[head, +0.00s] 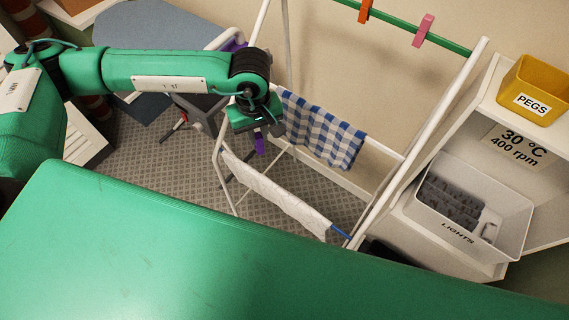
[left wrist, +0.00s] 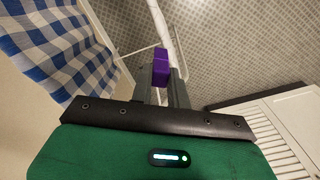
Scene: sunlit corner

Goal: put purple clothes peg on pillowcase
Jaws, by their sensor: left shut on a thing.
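The purple clothes peg (head: 260,146) hangs below my left gripper (head: 259,133), which is shut on it. In the left wrist view the peg (left wrist: 161,66) sticks out beyond the dark fingers (left wrist: 162,88). A white cloth (head: 282,199), which looks like the pillowcase, hangs over the low rail of the drying rack. The peg is above and apart from this cloth, near its left end in the head view. A blue and white checked cloth (head: 320,130) hangs on a higher rail, right of my gripper. My right gripper is out of view.
The white rack frame (head: 376,190) stands around the cloths. An orange peg (head: 365,10) and a pink peg (head: 423,30) sit on its green top rail. A yellow PEGS box (head: 550,82) and a LIGHTS bin (head: 510,250) are at the right. An ironing board (head: 150,30) is behind my arm.

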